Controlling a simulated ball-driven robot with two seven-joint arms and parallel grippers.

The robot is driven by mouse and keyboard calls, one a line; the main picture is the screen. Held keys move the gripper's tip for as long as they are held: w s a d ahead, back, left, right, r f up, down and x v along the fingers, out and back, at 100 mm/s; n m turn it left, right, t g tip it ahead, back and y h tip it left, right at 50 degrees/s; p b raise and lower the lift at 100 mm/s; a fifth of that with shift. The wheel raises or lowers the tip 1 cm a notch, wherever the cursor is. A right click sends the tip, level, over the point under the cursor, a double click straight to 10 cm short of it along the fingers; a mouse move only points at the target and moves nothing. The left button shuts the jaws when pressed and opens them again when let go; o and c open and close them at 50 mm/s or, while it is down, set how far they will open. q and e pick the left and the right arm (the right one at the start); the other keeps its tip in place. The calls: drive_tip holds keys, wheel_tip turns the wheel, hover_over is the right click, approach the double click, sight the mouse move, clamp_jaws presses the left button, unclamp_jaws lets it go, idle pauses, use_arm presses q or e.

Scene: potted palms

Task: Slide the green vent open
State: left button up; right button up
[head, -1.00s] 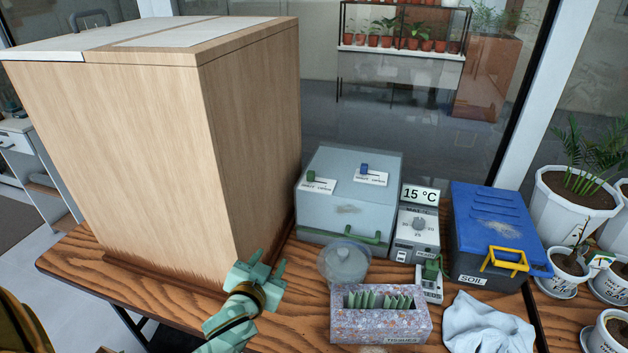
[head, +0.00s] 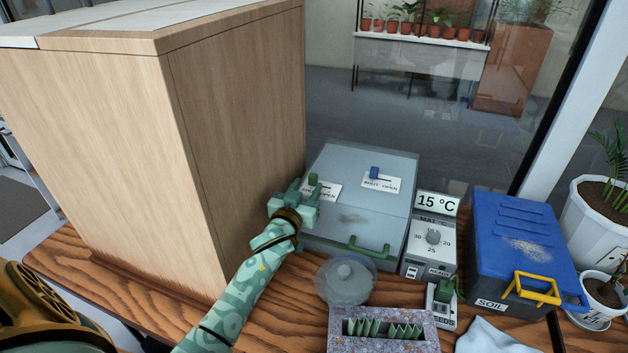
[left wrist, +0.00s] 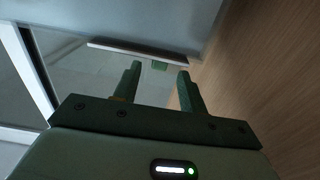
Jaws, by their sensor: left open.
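The green vent (head: 314,180) is a small green knob on a white label plate, on the sloping top of a grey-blue box (head: 362,217). The knob stands at the left end of its plate; the word OPEN shows toward the right, the rest is hidden by the gripper. My left gripper (head: 305,188) is open at the box's left side, its fingertips close to the knob. My right gripper is not in view.
A tall wooden cabinet (head: 240,130) stands close on the left of my left gripper. A blue vent knob (head: 374,172) sits to the right on the same lid.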

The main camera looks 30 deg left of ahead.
sight(312, 180)
use_arm(q)
drive_tip(key=b+x, duration=0.1)
drive_tip(key=x, duration=0.3)
drive_tip(key=shift+w, duration=0.2)
drive_tip(key=shift+w+a, duration=0.15)
drive_tip(key=shift+w, duration=0.25)
drive_tip(key=shift+c, duration=0.3)
clamp_jaws()
drive_tip(key=d, duration=0.2)
drive_tip(key=w+d, duration=0.1)
drive_tip(key=d, duration=0.2)
drive_tip(key=shift+w+d+b, duration=0.1)
drive_tip(key=shift+d+b, duration=0.1)
drive_tip(key=shift+b, duration=0.1)
drive_tip(key=shift+a, duration=0.1)
